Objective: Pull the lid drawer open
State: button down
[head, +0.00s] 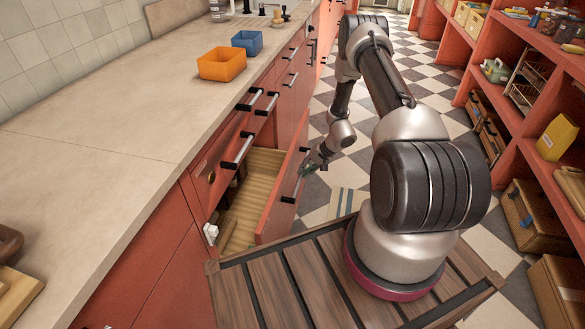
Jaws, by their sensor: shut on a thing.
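A red-fronted drawer with a pale wooden inside (262,170) stands pulled out from the counter's cabinet row. Its front panel (273,213) juts into the aisle and carries a dark bar handle with a metal grip. My gripper (304,171) is at the outer face of this front, shut on the drawer handle (289,199). The fingertips are small in this view and partly merge with the handle. Something dark lies inside the drawer at its left, partly hidden by the cabinet edge. I see no lids clearly.
An orange bin (221,64) and a blue bin (247,42) stand on the countertop (110,100). Closed drawers with bar handles (238,150) line the counter. Red shelving (500,90) with boxes stands at the right. The checkered floor (340,170) between is mostly clear.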

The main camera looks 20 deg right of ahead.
jog(key=s+d, duration=0.6)
jog(key=d, duration=0.2)
jog(key=shift+d, duration=0.35)
jog(key=shift+s, duration=0.1)
jog(key=c, duration=1.4)
grip_release()
jog(key=v, duration=1.2)
jog(key=shift+a, duration=0.1)
